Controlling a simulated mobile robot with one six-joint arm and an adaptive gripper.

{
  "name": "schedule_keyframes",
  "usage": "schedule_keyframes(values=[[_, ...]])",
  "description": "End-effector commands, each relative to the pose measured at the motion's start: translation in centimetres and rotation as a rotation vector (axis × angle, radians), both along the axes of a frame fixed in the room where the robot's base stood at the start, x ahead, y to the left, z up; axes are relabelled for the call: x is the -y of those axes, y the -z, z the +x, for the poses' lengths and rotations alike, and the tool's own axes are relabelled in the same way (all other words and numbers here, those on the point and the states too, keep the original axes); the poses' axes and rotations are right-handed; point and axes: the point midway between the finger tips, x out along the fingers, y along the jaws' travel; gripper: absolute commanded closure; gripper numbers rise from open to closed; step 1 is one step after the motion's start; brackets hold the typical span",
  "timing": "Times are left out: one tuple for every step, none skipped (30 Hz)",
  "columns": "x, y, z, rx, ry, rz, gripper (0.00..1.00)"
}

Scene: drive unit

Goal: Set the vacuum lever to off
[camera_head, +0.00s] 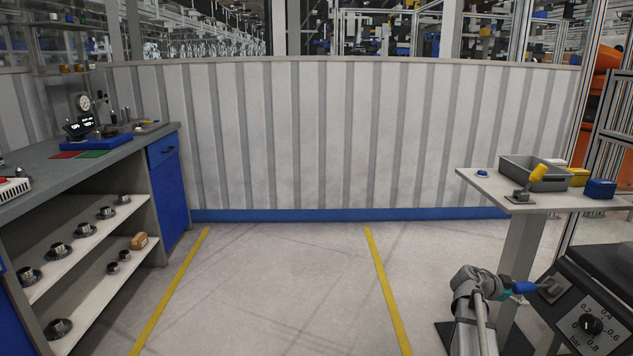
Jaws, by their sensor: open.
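Two levers show in the head view, and no readable label tells which one is the vacuum lever. A yellow-handled lever (537,174) stands on a grey base on the small side table at the right, its handle tilted up and to the right. A blue-handled lever (524,287) sits low at the right, its handle lying nearly level and pointing left from a grey mounting plate (551,289). I cannot make out an off mark on either. My gripper is not in view.
A dark panel with a bar dial (591,324) is at the lower right. The side table (487,185) holds a grey bin (516,167), and yellow and blue boxes. A workbench with shelves (62,225) stands left. The floor between the yellow lines is clear.

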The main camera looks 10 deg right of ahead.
Motion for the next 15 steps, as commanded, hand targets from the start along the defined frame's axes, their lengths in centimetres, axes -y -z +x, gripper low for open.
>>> schedule_keyframes(values=[[-1.2,0.4,0.0,-0.023,-0.016,0.022,0.19],[-1.8,0.7,0.0,-0.04,-0.026,0.038,0.19],[-2.7,1.1,0.0,-0.067,-0.041,0.063,0.19],[-3.6,1.5,-0.1,-0.09,-0.056,0.084,0.19],[-4.5,1.9,0.0,-0.115,-0.072,0.105,0.19],[-5.8,2.4,-0.1,-0.152,-0.097,0.138,0.19],[-6.8,2.9,-0.1,-0.18,-0.118,0.164,0.19],[-7.9,3.4,-0.1,-0.209,-0.142,0.19,0.19],[-9.5,4.0,-0.2,-0.252,-0.175,0.227,0.19],[-10.6,4.4,-0.2,-0.283,-0.203,0.254,0.19],[-11.8,4.9,-0.3,-0.315,-0.23,0.281,0.19],[-13.4,5.5,-0.4,-0.356,-0.271,0.317,0.19],[-14.6,5.9,-0.5,-0.388,-0.302,0.343,0.19],[-15.8,6.4,-0.6,-0.419,-0.334,0.37,0.19],[-17.4,6.9,-0.8,-0.461,-0.381,0.404,0.19]])
